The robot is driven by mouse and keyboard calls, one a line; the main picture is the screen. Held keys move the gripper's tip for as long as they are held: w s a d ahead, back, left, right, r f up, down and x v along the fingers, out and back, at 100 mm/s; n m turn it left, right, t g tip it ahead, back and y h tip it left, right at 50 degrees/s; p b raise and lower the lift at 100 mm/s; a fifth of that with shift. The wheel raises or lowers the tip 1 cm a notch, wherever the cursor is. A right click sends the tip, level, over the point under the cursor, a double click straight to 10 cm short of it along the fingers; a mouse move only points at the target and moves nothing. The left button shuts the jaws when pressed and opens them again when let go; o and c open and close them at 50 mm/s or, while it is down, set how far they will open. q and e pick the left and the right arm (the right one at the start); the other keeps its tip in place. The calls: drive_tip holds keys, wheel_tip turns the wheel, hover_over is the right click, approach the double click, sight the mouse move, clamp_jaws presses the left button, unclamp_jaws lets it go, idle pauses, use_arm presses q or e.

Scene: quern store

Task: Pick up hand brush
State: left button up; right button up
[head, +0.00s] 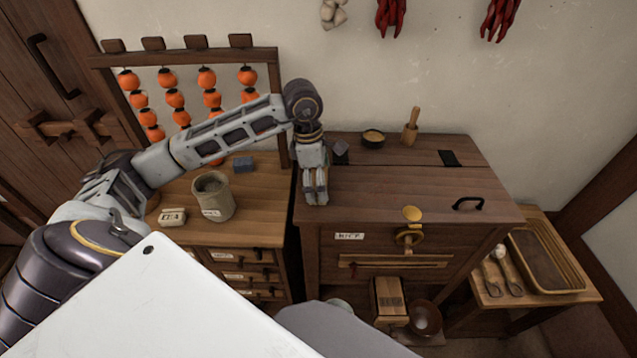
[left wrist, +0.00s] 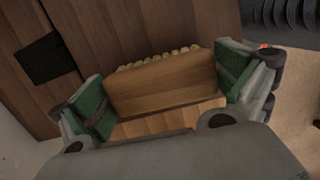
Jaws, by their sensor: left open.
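The hand brush (left wrist: 165,82) shows in the left wrist view as a pale wooden block with a row of cream bristles along its far edge. It lies on dark brown boards. My left gripper (head: 316,200) points down over the left part of the dark wooden chest top in the head view. In the left wrist view its green-padded fingers (left wrist: 163,90) are open, one on each side of the brush. I cannot tell whether the pads touch it. In the head view the brush is not visible, apparently hidden behind the gripper. My right gripper is not in view.
The chest (head: 390,180) also holds a small bowl (head: 373,138), a wooden pestle-like tool (head: 411,127) and a black handle (head: 468,203). A lower cabinet at left carries a grey jar (head: 213,196) and a rack of orange fruit (head: 207,77). A tray (head: 580,285) sits at right.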

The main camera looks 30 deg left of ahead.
use_arm(q)
drive_tip(key=c, duration=0.7)
drive_tip(key=shift+r, duration=0.2)
drive_tip(key=shift+r, duration=4.85)
